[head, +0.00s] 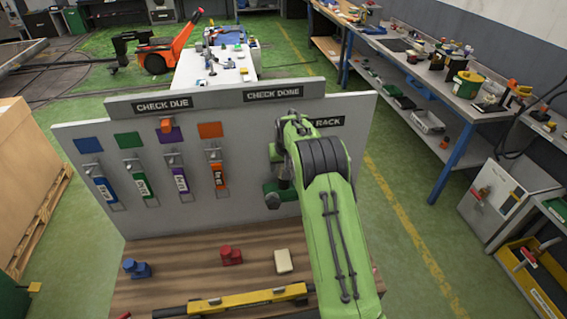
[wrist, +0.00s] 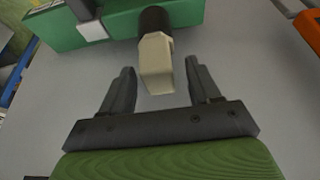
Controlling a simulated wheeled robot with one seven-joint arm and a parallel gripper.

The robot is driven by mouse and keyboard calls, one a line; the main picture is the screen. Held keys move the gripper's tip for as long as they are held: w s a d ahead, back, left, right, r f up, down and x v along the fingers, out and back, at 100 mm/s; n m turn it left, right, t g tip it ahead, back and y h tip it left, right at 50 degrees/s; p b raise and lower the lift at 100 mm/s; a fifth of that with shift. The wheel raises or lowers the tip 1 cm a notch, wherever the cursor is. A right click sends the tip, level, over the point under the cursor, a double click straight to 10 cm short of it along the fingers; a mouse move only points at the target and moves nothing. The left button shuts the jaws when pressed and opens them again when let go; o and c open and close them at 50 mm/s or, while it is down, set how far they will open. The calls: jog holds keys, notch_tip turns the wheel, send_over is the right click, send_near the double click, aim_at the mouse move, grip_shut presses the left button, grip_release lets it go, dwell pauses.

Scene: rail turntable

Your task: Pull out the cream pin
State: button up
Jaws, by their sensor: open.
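The cream pin (wrist: 157,66) shows in the wrist view as a pale block-shaped end on a dark collar (wrist: 155,22), which meets a green block (wrist: 112,27). My gripper (wrist: 161,72) is open, with one dark finger on each side of the pin's free end. Gaps show between the fingers and the pin. In the head view, my green arm reaches to the board's right part, near the green block (head: 272,198). I cannot make out the pin there; my arm covers much of that area.
The grey board (head: 230,200) carries coloured squares and several hanging tags at left. On the wooden bench (head: 200,262) below stand a blue piece (head: 137,269), a red piece (head: 231,255) and a cream piece (head: 283,261). A yellow level-like bar (head: 245,299) lies at the front edge.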

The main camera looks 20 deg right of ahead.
grip_shut()
jog(key=shift+r, duration=0.1)
dwell(0.4)
jog(key=shift+r, duration=0.55)
jog(key=shift+r, duration=3.1)
jog(key=shift+r, duration=0.1)
jog(key=shift+r, duration=2.4)
